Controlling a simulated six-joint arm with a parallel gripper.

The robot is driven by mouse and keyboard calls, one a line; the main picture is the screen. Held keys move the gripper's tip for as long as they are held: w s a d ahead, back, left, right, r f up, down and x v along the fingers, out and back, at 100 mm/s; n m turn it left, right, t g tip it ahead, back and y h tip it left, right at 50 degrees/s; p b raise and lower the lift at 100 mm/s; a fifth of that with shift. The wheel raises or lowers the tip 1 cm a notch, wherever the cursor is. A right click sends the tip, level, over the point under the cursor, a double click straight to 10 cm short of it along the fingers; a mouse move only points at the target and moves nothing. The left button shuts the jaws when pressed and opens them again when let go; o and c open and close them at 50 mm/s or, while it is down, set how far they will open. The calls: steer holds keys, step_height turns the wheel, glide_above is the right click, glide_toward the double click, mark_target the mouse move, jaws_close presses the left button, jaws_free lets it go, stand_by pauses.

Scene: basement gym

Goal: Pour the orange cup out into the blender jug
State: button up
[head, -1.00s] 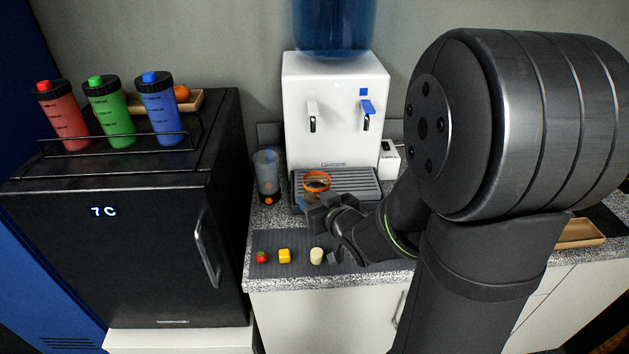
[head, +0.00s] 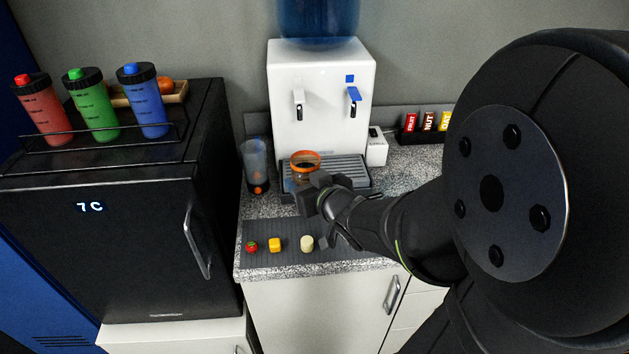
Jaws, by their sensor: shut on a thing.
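The orange cup (head: 305,157) shows its orange rim in front of the water dispenser, and its lower part is partly hidden by my gripper. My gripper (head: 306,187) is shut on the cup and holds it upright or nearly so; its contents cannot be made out. The blender jug (head: 256,162) is a clear, greyish jug on a dark base with an orange knob, standing on the counter just left of the cup. The cup and the jug are apart.
A dark mat (head: 263,231) at the counter's front holds a strawberry (head: 251,247), a yellow cube (head: 274,245) and a pale round piece (head: 307,243). The white dispenser (head: 322,115) stands behind the cup. A black fridge (head: 110,250) with bottles on top bounds the left side.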

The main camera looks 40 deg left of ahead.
steer(key=shift+r, duration=0.25)
steer(key=shift+w+r, duration=0.25)
steer(key=shift+w, duration=0.15)
steer(key=w+d+r+n+g, duration=0.3)
steer(key=w+r, duration=0.1)
steer(key=w, duration=0.7)
steer(key=w+d+f+n+t+h, duration=0.1)
steer(key=w+d+n+t, duration=0.1)
steer(key=w+d+n, duration=0.3)
steer(key=w+d+f+n+t+h, duration=0.2)
steer(key=w+d+n+t, duration=0.1)
steer(key=d+n, duration=0.5)
steer(key=shift+w+d, duration=0.85)
steer(key=shift+d, duration=0.05)
